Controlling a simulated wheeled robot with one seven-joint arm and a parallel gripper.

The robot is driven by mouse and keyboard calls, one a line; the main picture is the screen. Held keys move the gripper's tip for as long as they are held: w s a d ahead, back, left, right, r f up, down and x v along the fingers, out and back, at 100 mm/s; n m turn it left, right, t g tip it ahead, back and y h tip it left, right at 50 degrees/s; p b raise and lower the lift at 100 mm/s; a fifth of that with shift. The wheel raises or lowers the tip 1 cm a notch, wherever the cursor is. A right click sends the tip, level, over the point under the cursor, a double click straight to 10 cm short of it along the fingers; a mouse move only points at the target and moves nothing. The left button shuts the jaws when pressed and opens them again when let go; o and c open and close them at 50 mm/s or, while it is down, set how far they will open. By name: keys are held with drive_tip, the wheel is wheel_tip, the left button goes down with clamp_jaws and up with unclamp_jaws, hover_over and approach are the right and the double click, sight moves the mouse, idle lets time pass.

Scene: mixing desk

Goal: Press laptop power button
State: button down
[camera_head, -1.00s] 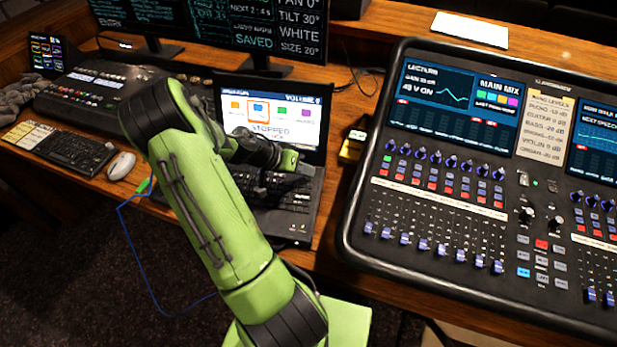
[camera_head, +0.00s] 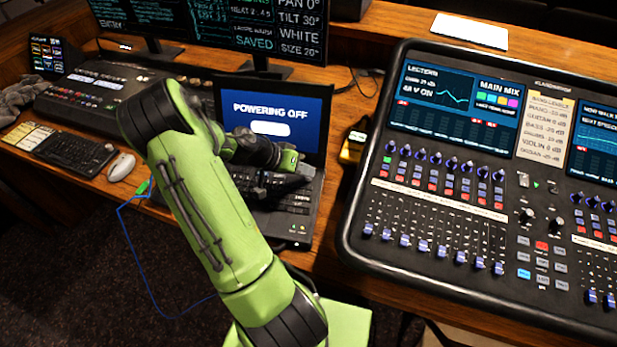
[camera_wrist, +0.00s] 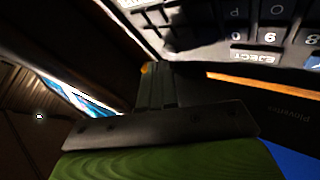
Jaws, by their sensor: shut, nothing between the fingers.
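The black laptop (camera_head: 300,230) stands open on the wooden desk. Its screen (camera_head: 270,112) reads "POWERING OFF" above a white bar. My gripper (camera_head: 308,170) is over the upper right of the laptop keyboard, close under the screen. In the wrist view my gripper (camera_wrist: 157,72) is shut with nothing between the fingers. Its tips are near the laptop keys (camera_wrist: 262,38), by an orange strip. The power button is not clearly visible; my gripper may cover it. I cannot tell whether the tips touch the surface.
A large mixing console (camera_head: 440,230) fills the right side. A yellow and black device (camera_head: 353,147) sits between it and the laptop. A white mouse (camera_head: 121,167) and a small keyboard (camera_head: 75,150) lie to the left. Two monitors (camera_head: 245,25) stand behind.

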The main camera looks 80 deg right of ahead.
drive_tip(key=shift+r, duration=0.25)
drive_tip(key=shift+r+p, duration=1.7)
drive_tip(key=shift+r, duration=0.85)
